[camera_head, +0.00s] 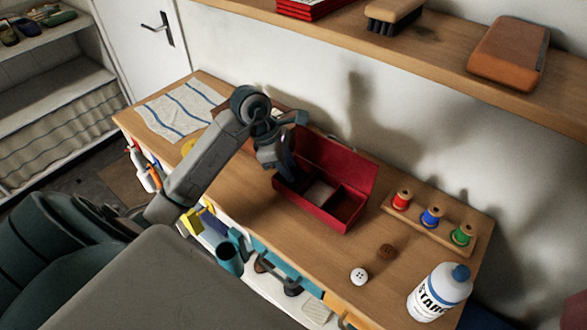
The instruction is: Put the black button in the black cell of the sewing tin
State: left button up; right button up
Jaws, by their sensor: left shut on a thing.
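The red sewing tin (312,203) stands on the wooden table with its lid (338,163) open at the back. My left gripper (286,178) points down over the dark left cell, close to the tin. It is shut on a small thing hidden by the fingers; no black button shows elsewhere. A white button (358,276) and a brown button (386,251) lie on the table. My right gripper is out of view.
A wooden rack with red, blue and green thread spools (432,217) stands right of the tin. A white starch bottle (439,292) is at the front right. A striped cloth (181,109) lies at the left end. A shelf (440,66) overhangs the back.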

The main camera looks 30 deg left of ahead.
aim_at(291, 168)
pick_arm(q)
jog(key=shift+w+d, duration=0.15)
jog(key=shift+w, duration=0.4)
jog(key=shift+w+d, duration=0.15)
jog(key=shift+w, duration=0.15)
notch_tip(291, 168, down, 3)
jog(key=shift+f+p, duration=0.15)
jog(key=shift+p, duration=1)
jog(key=shift+f, duration=0.15)
jog(key=shift+f, duration=0.1)
jog(key=shift+f+b, duration=0.15)
jog(key=shift+b, duration=0.2)
jog(key=o, duration=0.8)
jog(key=shift+c, duration=0.2)
